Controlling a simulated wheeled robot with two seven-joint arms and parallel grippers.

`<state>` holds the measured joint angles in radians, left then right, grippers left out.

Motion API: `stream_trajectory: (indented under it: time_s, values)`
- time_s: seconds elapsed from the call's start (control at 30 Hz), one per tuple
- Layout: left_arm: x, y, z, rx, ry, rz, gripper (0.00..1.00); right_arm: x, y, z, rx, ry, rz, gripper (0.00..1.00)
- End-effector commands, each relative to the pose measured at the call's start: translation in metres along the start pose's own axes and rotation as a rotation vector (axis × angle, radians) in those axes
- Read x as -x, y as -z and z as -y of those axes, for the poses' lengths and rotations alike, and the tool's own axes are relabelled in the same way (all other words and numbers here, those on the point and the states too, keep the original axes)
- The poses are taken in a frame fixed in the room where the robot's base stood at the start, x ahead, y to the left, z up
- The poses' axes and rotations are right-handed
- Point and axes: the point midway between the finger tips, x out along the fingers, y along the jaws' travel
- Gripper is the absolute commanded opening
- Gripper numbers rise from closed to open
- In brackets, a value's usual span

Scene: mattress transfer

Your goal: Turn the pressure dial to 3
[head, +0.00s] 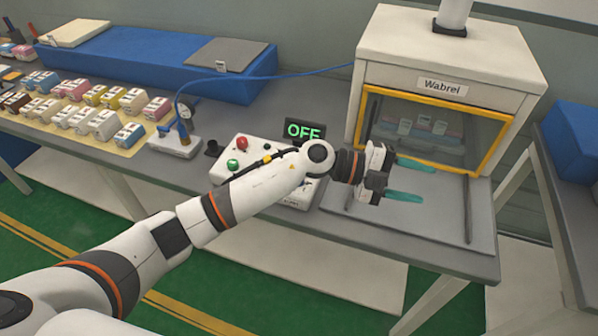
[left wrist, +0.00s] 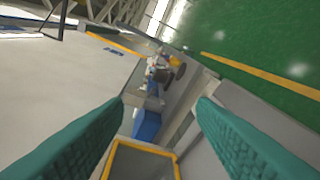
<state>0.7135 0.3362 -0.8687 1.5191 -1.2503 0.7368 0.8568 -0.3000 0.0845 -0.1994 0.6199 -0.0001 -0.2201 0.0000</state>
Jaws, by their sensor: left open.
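A small round gauge (head: 185,111) stands on a blue fitting above a white base (head: 175,146), left of the control box. The control box (head: 226,169) has red and green buttons; its right part is hidden behind my left arm. No dial marking or number is readable. My left gripper (head: 428,183) is open and empty, with teal fingers apart, in front of the Wabrel cabinet and well right of the gauge. The open fingers also show in the left wrist view (left wrist: 161,100). My right gripper is not in view.
A display (head: 304,131) reads OFF. The white cabinet (head: 433,50) has a yellow-framed clear window. Rows of small coloured blocks (head: 88,108) lie at left before a long blue slab (head: 150,58). A blue hose (head: 270,75) runs from the gauge fitting toward the cabinet.

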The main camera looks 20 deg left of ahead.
Motion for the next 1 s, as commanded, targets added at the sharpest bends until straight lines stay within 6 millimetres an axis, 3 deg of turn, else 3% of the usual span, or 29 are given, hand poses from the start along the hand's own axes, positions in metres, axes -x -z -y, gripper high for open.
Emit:
stream_trajectory:
  time_s: [0.07, 0.17, 0.2, 0.3, 0.4, 0.5, 0.67, 1.0]
  values:
    - [0.015, 0.017, 0.016, -0.075, 0.286, -0.011, 0.52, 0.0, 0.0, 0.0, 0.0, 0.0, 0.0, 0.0]
    - [0.058, 0.049, 0.034, -0.107, 0.651, -0.101, 0.52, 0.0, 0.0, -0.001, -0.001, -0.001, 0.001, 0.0]
    - [0.081, 0.062, 0.035, -0.103, 0.783, -0.159, 0.52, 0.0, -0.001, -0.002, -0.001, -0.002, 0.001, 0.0]
    - [0.142, 0.09, 0.027, -0.066, 1.054, -0.327, 0.52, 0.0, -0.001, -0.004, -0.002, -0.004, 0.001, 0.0]
    - [0.193, 0.104, 0.012, -0.013, 1.231, -0.479, 0.52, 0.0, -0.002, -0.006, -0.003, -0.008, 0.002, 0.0]
    - [0.223, 0.108, 0.0, 0.028, 1.323, -0.576, 0.52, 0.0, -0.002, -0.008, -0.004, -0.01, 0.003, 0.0]
    - [0.235, 0.112, 0.002, 0.049, 1.362, -0.614, 0.52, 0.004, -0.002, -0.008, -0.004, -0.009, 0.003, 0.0]
    - [0.228, 0.134, 0.058, 0.048, 1.359, -0.606, 0.52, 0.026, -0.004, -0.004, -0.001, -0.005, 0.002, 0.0]
